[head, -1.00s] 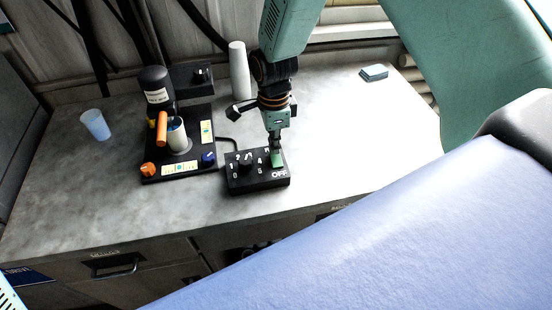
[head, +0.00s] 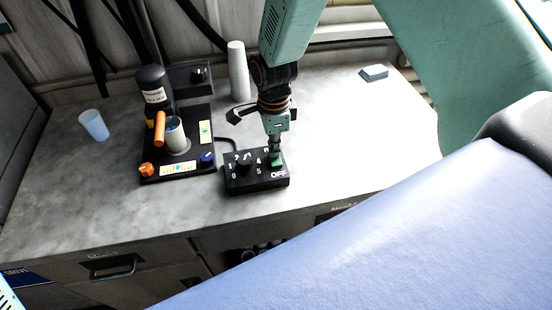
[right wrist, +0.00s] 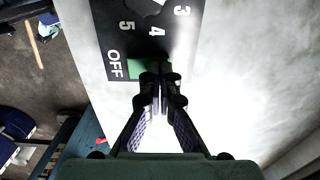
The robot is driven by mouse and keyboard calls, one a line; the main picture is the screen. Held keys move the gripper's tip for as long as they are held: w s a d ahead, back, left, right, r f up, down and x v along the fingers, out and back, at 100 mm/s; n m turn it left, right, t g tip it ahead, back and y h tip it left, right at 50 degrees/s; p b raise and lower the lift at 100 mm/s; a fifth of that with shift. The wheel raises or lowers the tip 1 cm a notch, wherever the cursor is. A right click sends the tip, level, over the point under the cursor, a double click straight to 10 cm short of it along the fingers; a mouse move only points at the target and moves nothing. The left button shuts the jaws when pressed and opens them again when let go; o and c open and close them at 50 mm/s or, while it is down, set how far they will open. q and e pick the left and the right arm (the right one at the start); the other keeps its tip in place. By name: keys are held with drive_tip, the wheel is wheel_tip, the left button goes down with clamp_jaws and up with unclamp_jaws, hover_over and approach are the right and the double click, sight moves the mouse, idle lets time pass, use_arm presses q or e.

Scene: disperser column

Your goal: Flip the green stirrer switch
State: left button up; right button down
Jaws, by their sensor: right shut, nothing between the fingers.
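The black control box (head: 245,183) with a dial knob (head: 243,166), numbers and an OFF label lies on the bench. The green stirrer switch (head: 279,163) is at its right side, above OFF, partly covered by my right gripper. In the right wrist view the green switch (right wrist: 121,69) shows beside the OFF lettering. My right gripper (head: 276,158) points down at the switch with its fingers together and empty. In the right wrist view its fingertips (right wrist: 160,80) are at the switch's edge; I cannot tell whether they touch it. My left gripper is not in view.
The black disperser stand (head: 185,172) with a white cup (head: 177,136) and orange handle (head: 161,128) is left of the box. A blue cup (head: 94,125), white cylinder (head: 238,72) and small teal block (head: 374,73) stand apart. The bench right of the box is clear.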

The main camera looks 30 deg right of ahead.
drive_tip(key=shift+r, duration=0.1)
drive_tip(key=shift+a+r+p, duration=0.1)
drive_tip(key=shift+r+p, duration=0.45)
drive_tip(key=shift+p, duration=0.1)
wheel_tip(320, 180, up, 6)
drive_tip(key=p, duration=0.5)
drive_tip(key=shift+f, duration=0.1)
drive_tip(key=shift+f, duration=0.1)
